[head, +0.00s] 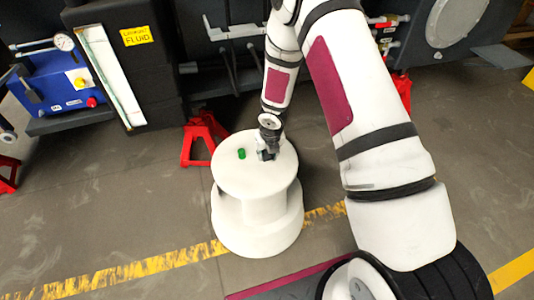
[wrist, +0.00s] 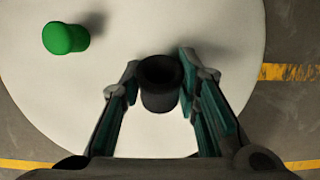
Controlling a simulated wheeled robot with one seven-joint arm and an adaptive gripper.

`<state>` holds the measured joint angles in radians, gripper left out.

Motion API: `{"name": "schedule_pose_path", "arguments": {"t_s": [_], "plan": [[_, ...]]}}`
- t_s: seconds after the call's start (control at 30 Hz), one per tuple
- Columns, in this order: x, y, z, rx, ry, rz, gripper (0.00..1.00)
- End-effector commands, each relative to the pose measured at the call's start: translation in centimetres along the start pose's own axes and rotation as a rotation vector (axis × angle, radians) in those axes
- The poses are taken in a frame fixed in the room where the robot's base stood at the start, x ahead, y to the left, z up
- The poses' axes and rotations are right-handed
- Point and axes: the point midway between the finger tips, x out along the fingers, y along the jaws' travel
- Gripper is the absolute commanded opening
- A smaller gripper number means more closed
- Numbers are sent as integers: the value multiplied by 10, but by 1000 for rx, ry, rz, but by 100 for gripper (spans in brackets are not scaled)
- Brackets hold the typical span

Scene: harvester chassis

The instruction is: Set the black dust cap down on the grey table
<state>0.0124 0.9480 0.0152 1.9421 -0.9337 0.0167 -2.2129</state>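The black dust cap (wrist: 160,99) is a short dark cylinder with its round opening in sight. In the wrist view it is between the fingertips of my gripper (wrist: 160,75). The fingertips lie close along both sides of it. I cannot tell whether they press on it, or whether its base touches the surface below. In the head view my gripper (head: 267,154) is low over the right part of a round, whitish table (head: 236,178), which also fills much of the wrist view (wrist: 50,105). The cap is too small to make out there.
A green cylinder (head: 241,154) stands on the table left of my gripper; it also shows in the wrist view (wrist: 64,38). The tabletop's near part is clear. A red stand (head: 203,140) is behind the table. A blue box with a gauge (head: 62,88) is at the left.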

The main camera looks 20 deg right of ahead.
Motion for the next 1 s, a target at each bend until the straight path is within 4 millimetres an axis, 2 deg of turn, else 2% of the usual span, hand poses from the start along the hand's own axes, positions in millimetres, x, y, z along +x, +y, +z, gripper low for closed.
{"name": "schedule_pose_path", "arguments": {"t_s": [0.03, 0.1, 0.43, 0.57, 0.67, 1.0], "plan": [[6, 1, -4, -3, 7, 4, 38], [6, 1, -4, -3, 7, 4, 53], [4, 1, -4, -2, 8, 2, 53], [-4, 1, -3, -1, 5, 4, 53], [-18, 0, -2, 1, 4, 3, 53], [-85, -1, -2, 2, 2, 4, 53]]}}
